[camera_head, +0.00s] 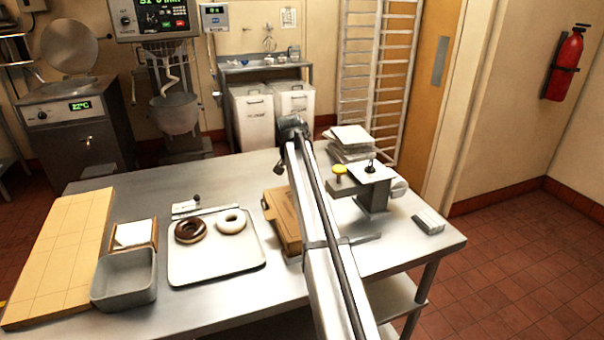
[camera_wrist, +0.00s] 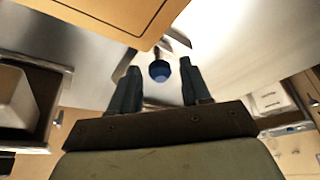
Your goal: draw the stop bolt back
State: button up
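In the wrist view, a dark blue round knob (camera_wrist: 160,71) on a short rod shows between the two dark fingers of my gripper (camera_wrist: 160,78). The fingers are apart, with a gap on each side of the knob, so my gripper is open. The knob looks like the end of the stop bolt, but no label confirms it. A brown box or panel edge (camera_wrist: 110,15) lies just above the knob in that view. In the head view, my arm hides the gripper and most of the knob's surroundings. The brown box (camera_head: 284,222) stands beside my arm there.
A tray (camera_head: 215,270) with a chocolate doughnut (camera_head: 190,231) and a white doughnut (camera_head: 231,221) lies left of the box. A grey bin (camera_head: 125,290) and wooden board (camera_head: 60,250) are further left. A metal stand with a yellow knob (camera_head: 340,170) is right of my arm.

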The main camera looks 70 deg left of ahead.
grip_shut()
dwell(0.3)
jog(key=a, duration=0.4)
jog(key=shift+a, duration=0.3)
jog(key=shift+o, duration=0.7)
grip_release()
